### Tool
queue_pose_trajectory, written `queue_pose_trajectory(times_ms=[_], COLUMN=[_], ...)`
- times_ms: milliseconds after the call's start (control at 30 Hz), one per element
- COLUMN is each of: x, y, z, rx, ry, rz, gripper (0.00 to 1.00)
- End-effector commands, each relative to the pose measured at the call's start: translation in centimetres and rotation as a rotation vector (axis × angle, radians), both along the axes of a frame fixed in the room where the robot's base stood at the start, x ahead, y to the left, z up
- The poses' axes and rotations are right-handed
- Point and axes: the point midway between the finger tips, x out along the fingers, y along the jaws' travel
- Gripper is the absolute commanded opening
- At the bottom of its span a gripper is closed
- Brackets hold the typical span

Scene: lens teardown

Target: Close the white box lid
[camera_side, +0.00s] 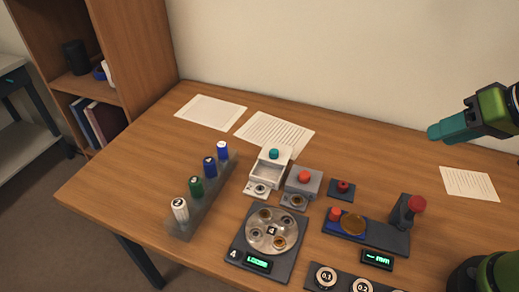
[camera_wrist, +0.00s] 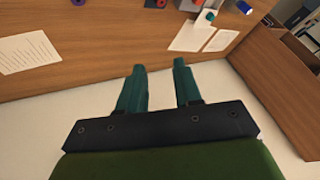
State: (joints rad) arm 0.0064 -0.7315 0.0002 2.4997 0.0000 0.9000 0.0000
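The white box (camera_side: 265,172) stands near the middle of the desk in the side view. Its lid (camera_side: 283,152), with a teal knob (camera_side: 273,154), is raised at the back, and the box's inside shows. A small ring-shaped part sits on the ledge at its front. My gripper (camera_side: 436,132) is high at the right, far from the box and touching nothing. In the wrist view my gripper (camera_wrist: 159,66) has its two teal fingers apart with nothing between them. The teal knob (camera_wrist: 210,16) shows at the top edge there; the box is mostly cut off.
A grey box (camera_side: 310,185) with a red knob stands close on the white box's right. A rack of batteries (camera_side: 213,193) is at its left. A round tray (camera_side: 272,231) is in front. Papers (camera_side: 275,133) lie behind. The wall is behind the desk.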

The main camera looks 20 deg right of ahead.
Motion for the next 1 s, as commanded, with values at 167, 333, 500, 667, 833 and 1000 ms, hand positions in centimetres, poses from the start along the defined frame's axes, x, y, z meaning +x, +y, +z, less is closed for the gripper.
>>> queue_pose_trajectory(times_ms=[167,333,500,667,833,1000], x=[2.4,7.5,13.2,18.7,24.0,28.2], y=[-0.2,0.4,1.5,2.8,4.2,5.4], z=[-1.9,-3.2,-5.3,-8.4,-12.1,-14.0], rx=[-0.003,-0.008,0.001,0.034,0.091,0.129], ry=[0.123,0.239,0.32,0.358,0.334,0.227], rz=[-0.014,0.052,0.196,0.372,0.586,0.799], gripper=[0.06,0.0,0.0,0.0,0.0,0.0])
